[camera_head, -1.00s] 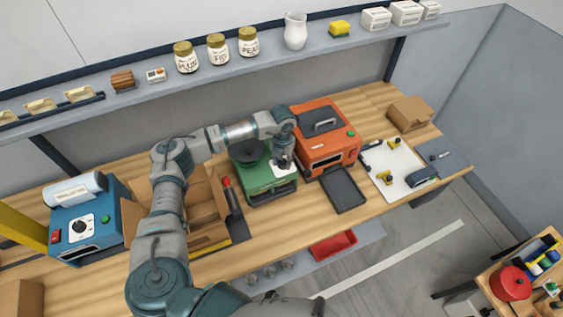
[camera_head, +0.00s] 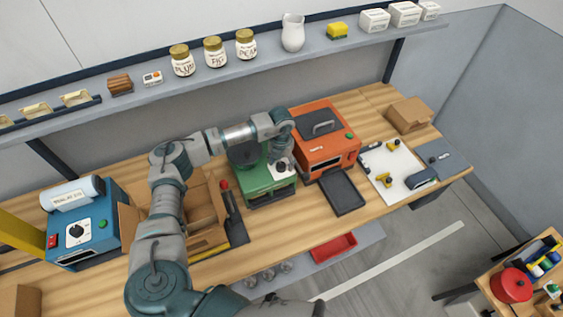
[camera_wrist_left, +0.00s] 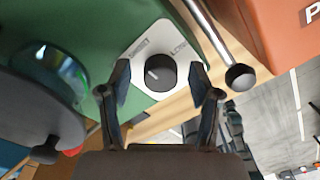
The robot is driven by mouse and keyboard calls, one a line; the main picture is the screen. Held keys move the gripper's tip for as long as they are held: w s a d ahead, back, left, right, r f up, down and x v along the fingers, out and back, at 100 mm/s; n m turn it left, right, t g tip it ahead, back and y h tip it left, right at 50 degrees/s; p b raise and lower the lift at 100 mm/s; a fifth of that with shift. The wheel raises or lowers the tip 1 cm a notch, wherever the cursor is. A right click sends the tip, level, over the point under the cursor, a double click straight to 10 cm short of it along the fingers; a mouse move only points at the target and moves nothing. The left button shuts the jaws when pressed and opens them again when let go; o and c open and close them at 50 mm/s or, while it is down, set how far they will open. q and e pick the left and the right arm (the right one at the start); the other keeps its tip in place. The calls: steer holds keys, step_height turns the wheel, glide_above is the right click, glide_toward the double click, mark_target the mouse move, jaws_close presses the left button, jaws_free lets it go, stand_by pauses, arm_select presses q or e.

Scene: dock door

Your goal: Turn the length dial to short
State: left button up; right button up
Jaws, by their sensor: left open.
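The length dial is a round black knob (camera_wrist_left: 161,72) with a white mark, on a light plate of the green machine (camera_head: 268,190). In the left wrist view the plate has a label on each side, the right one seeming to read "LONG". The knob's white mark sits on its left side, toward the left label. In the head view the dial (camera_head: 281,166) shows just below my left gripper (camera_head: 283,152). In the wrist view the open fingers (camera_wrist_left: 160,88) stand either side of the knob, with gaps visible. Contact cannot be told. My right gripper is not in view.
An orange machine (camera_head: 326,150) stands close right of the green one, with a dark tray (camera_head: 342,190) before it. A metal lever with a black ball (camera_wrist_left: 240,77) is near the right finger. Left are an open cardboard box (camera_head: 205,205) and a blue machine (camera_head: 88,245).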

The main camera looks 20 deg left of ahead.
mark_target(281, 163)
arm_select(q)
step_height(281, 163, up, 12)
stand_by(0.5)
steer(key=shift+f, duration=0.15)
